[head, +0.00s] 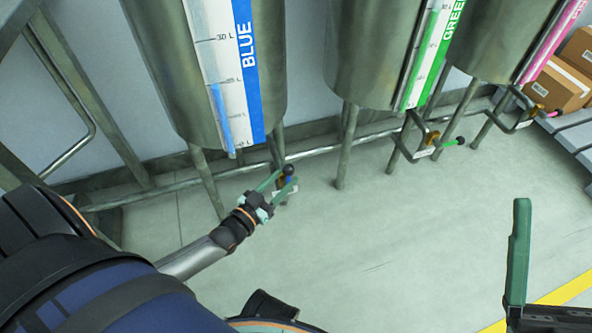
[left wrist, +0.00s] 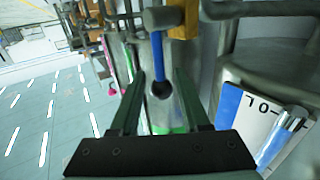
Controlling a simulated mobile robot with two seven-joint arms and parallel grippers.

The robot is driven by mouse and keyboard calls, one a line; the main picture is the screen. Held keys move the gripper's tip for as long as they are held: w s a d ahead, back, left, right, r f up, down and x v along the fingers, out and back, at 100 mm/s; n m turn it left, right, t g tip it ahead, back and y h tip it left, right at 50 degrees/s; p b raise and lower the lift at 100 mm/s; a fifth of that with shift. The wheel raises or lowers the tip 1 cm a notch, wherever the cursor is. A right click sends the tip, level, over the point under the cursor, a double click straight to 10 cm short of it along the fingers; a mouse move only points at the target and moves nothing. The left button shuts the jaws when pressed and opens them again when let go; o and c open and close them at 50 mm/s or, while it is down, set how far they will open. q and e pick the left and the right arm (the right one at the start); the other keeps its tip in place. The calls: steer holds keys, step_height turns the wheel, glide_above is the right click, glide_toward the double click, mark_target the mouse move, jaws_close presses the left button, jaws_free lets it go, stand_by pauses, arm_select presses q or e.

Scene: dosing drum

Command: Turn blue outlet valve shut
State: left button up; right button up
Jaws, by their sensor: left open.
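The blue tank (head: 200,70) stands upright at the left with a BLUE label and a litre scale. Its outlet valve (head: 284,182) is low in front of it, with a dark round knob at the handle's end. My left gripper (head: 279,183) is at this valve, fingers open on either side of it. In the left wrist view the blue valve handle (left wrist: 158,58) shows beyond and between the green fingers (left wrist: 156,90). I cannot tell whether the fingers touch it. My right gripper (head: 519,255) shows only partly at the lower right, one green finger upright; its opening is unclear.
The green tank (head: 372,60) and its green-handled valve (head: 445,143) stand to the right, with a pink-labelled tank (head: 510,40) beyond. A pipe (head: 320,149) runs along the wall. Cardboard boxes (head: 562,80) sit at the far right. The floor (head: 380,230) in front is clear.

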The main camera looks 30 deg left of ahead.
arm_select(q)
steer(key=w, duration=0.1)
steer(key=w+b, duration=0.1)
steer(key=w, duration=0.3)
steer(key=shift+w+d+b, duration=0.25)
steer(key=shift+d+b, duration=0.05)
steer(key=shift+d, duration=0.05)
arm_select(e)
step_height(320, 180, down, 2)
steer(key=shift+w+a+f, duration=0.1)
steer(key=shift+a+f, duration=0.05)
steer(key=shift+f, duration=0.1)
arm_select(q)
jaws_close()
steer(key=shift+w+r, duration=0.1)
steer(key=shift+r, duration=0.15)
stand_by(0.5)
